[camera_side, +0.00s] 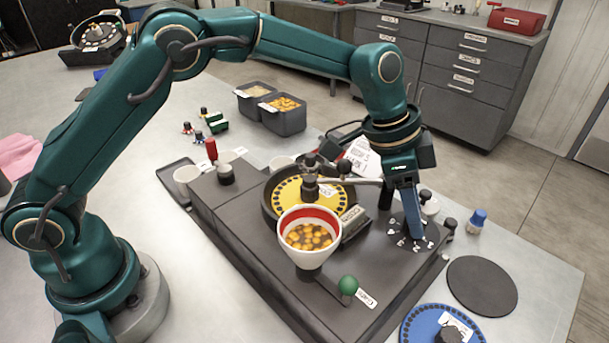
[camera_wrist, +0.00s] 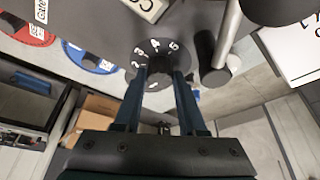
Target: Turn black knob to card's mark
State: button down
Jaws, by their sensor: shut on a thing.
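The black knob (camera_wrist: 160,79) is between the two fingers of my gripper (camera_wrist: 161,82) in the wrist view, and the fingers are shut on it. It sits at a dark numbered dial (camera_wrist: 153,52) with white digits, several of them readable. In the side view my gripper (camera_side: 416,237) points down onto the dial (camera_side: 399,236) at the right end of the grey machine; the fingers hide most of the knob. The knob's pointer cannot be made out.
A white hopper with a red inner rim (camera_side: 309,217) holds orange pieces in front of a yellow seed disc (camera_side: 312,193). A green-knobbed lever (camera_side: 348,285), a red-handled lever (camera_side: 211,150) and a blue-capped bottle (camera_side: 477,218) stand around. A black disc (camera_side: 482,285) lies at right.

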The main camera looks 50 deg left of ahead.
jog(key=shift+c, duration=2.4)
grip_release()
jog(key=shift+v, duration=2.6)
